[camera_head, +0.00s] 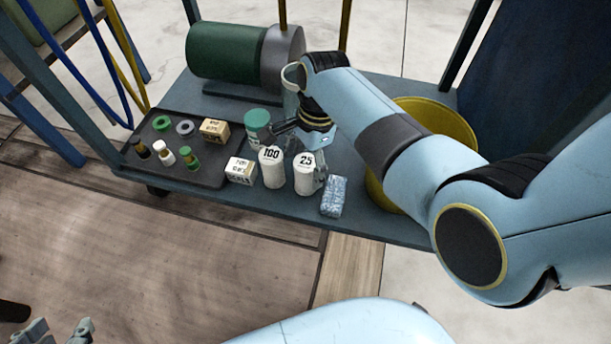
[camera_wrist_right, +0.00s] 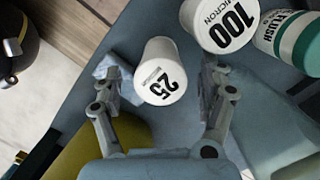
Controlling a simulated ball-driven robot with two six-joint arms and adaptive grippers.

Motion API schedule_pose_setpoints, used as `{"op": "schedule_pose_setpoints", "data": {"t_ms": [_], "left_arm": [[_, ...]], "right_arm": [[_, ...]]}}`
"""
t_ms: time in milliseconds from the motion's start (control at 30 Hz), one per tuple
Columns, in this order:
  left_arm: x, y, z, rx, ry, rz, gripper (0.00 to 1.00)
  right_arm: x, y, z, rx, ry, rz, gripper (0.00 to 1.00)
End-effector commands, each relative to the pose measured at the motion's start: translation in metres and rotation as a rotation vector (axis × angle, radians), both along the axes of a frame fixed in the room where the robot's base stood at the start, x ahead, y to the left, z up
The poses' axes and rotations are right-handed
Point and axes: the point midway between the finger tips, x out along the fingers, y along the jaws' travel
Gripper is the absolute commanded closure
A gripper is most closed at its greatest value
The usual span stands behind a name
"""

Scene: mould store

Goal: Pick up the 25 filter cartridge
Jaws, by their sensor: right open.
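The 25 filter cartridge (camera_head: 304,178) is a white upright cylinder near the front edge of the blue-grey cart shelf. It stands between the white 100 cartridge (camera_head: 271,170) and a blue wrapped packet (camera_head: 334,195). In the right wrist view the 25 cartridge (camera_wrist_right: 160,75) shows between my spread fingers, with gaps at both sides. My right gripper (camera_head: 307,160) is open around it from behind and above; it also shows in the wrist view (camera_wrist_right: 160,88). My left gripper (camera_head: 60,330) is open and empty at the bottom left, away from the cart.
A green-capped bottle (camera_head: 258,124) and a white labelled box (camera_head: 240,171) stand close by. A dark tray (camera_head: 196,170) with small bottles, rings and a box is left. A yellow bucket (camera_head: 440,118) is right; a green motor (camera_head: 225,52) is behind.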

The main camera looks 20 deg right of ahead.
Motion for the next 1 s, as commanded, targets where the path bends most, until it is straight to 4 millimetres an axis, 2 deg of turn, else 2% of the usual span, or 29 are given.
{"op": "schedule_pose_setpoints", "data": {"t_ms": [300, 767, 1000], "left_arm": [[-0.0003, -0.0001, -0.0007, 0.0, -0.015, -0.001, 0.6], [-0.0005, -0.0001, -0.001, 0.0, -0.013, -0.001, 0.6], [-0.0006, -0.0001, -0.001, -0.001, -0.013, -0.001, 0.6]], "right_arm": [[0.0005, 0.0005, -0.0006, 0.0, -0.002, 0.0, 0.25], [0.0001, 0.0005, -0.001, 0.0, -0.001, 0.0, 0.85], [0.0002, 0.0005, -0.0008, 0.0, -0.001, 0.0, 0.87]]}}
